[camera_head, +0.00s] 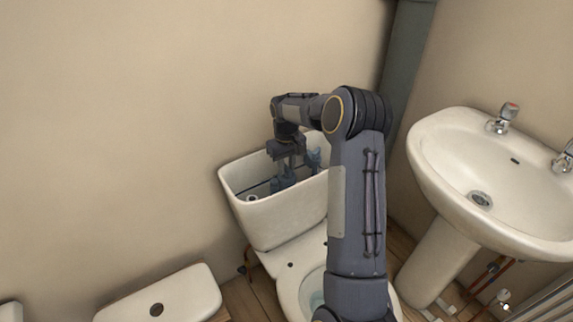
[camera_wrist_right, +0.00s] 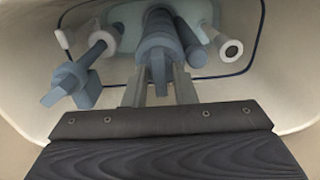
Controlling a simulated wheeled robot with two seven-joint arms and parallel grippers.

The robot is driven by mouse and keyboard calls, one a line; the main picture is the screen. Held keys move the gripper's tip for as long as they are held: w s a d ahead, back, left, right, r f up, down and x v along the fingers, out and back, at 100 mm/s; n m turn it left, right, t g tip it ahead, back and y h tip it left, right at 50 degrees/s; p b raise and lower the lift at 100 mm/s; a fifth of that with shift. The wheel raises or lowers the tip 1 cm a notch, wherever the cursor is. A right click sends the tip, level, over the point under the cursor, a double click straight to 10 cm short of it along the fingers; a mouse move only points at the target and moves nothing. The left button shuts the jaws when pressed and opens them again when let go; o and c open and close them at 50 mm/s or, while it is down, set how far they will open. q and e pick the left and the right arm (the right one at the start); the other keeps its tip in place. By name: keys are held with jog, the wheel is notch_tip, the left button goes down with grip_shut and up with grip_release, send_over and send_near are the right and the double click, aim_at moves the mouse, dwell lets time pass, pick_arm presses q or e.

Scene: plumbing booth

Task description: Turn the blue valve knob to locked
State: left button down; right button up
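The open toilet cistern (camera_head: 246,178) holds blue-grey valve parts (camera_head: 284,181). In the right wrist view a blue-grey central column (camera_wrist_right: 157,42) rises between the two fingers of my right gripper (camera_wrist_right: 158,88). The fingers stand apart, one on each side of it; whether they touch it is unclear. A blue-grey fitting with a blocky end (camera_wrist_right: 72,84) lies to the left of the fingers. Which part is the valve knob, and how it is turned, I cannot tell. In the head view my right gripper (camera_head: 288,162) points down into the cistern. My left gripper is not in view.
The cistern walls surround the right gripper closely. A grey-white round fitting (camera_wrist_right: 231,50) is right of the fingers. A white sink (camera_head: 452,160) stands at the right. The cistern lid (camera_head: 187,298) lies at the lower left. A grey pipe (camera_head: 408,60) runs down the corner.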

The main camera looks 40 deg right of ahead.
aim_at(286, 167)
jog(key=shift+o, duration=0.7)
jog(key=shift+r, duration=0.1)
notch_tip(286, 167, up, 8)
jog(key=shift+f+p, duration=0.15)
jog(key=shift+p, duration=0.4)
